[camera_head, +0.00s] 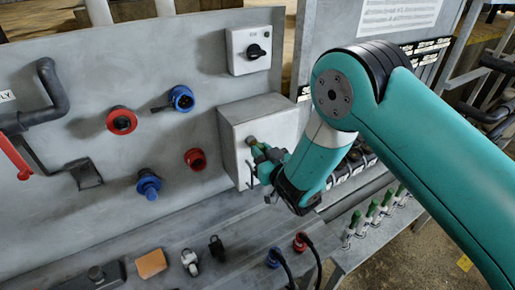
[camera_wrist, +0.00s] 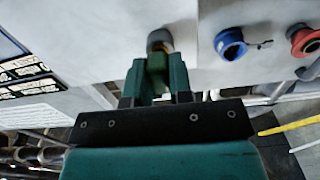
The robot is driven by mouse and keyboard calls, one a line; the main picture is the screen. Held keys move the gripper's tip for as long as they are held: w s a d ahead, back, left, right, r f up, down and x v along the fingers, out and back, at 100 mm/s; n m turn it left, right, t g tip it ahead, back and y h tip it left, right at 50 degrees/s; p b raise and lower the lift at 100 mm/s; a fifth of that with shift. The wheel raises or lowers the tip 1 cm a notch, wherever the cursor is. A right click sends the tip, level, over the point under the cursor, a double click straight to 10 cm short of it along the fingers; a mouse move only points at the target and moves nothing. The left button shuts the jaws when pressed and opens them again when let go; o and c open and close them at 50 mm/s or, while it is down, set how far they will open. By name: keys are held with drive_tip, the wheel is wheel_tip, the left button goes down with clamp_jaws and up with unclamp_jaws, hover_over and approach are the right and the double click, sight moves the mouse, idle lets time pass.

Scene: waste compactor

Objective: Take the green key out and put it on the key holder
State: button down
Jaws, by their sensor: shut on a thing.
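My gripper (camera_head: 258,162) is at the front of a grey metal box (camera_head: 262,112) on the panel. In the wrist view my gripper (camera_wrist: 157,78) is shut on the green key (camera_wrist: 156,63), which shows between the two fingers. The key's far end meets a round brass-coloured lock (camera_wrist: 160,41) on the box face. The lock also shows in the head view (camera_head: 251,141), just above the fingers. I cannot tell how deep the key sits. The key is mostly hidden by my gripper in the head view. I cannot make out the key holder for sure.
Blue (camera_head: 181,98) and red (camera_head: 121,120) sockets stick out of the panel left of the box. A rotary switch (camera_head: 256,51) is above it. Several green-handled items (camera_head: 372,211) stand in a row at lower right. An orange block (camera_head: 151,263) lies on the ledge.

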drive_tip(key=shift+b+v, duration=1.2)
drive_tip(key=shift+b, duration=1.5)
drive_tip(key=shift+s+d+f, duration=0.1)
drive_tip(key=shift+b+v, duration=1.15)
drive_tip(key=shift+b, duration=0.5)
